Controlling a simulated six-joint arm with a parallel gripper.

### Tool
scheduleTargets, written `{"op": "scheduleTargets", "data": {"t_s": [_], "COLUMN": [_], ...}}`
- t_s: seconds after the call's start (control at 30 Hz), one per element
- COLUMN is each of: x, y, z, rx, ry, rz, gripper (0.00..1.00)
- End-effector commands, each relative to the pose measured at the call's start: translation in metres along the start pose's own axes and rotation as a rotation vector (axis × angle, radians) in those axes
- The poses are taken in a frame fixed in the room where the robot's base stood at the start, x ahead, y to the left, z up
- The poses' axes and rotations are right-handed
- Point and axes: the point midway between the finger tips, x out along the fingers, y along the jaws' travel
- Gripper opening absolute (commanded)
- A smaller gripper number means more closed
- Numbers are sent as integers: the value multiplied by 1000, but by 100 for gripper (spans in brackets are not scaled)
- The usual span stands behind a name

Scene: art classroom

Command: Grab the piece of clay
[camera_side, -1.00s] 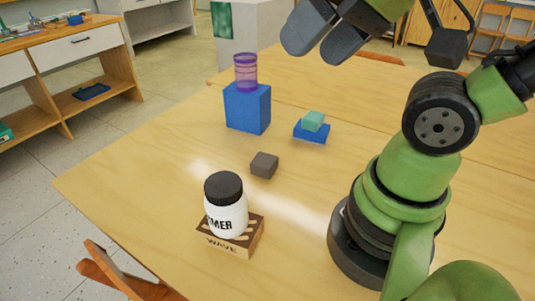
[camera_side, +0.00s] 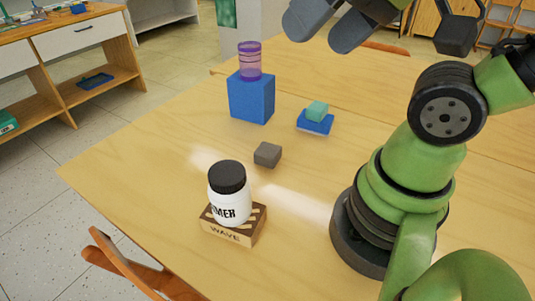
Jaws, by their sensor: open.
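A small dark grey block (camera_side: 267,154) lies on the table, left of my arm's base. I cannot tell for certain which of these is the clay; no label shows on either. My gripper (camera_side: 402,34) is high at the top of the view, above the table, partly cut off by the frame edge. Its dark fingers are spread apart with nothing between them. It touches none of the blocks.
A white jar (camera_side: 229,205) with a black lid stands on a wooden "WAVE" box (camera_side: 230,236) in front of the grey block. A purple clear cylinder (camera_side: 250,62) stands on a blue cube (camera_side: 251,98) behind. The wooden table (camera_side: 130,170) is bare around the grey block.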

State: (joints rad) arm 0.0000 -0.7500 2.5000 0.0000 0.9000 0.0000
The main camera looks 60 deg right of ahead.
Motion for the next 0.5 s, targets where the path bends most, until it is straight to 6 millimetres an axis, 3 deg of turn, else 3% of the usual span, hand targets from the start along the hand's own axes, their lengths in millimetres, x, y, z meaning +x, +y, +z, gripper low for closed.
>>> {"op": "scheduleTargets", "data": {"t_s": [0.27,0.37,0.5], "x": [8,25,61], "y": [2,8,23], "z": [-8,-22,-43], "rx": [-97,-277,-634], "ry": [-28,-83,-210], "rz": [30,74,118], "gripper": [85,85,85]}}
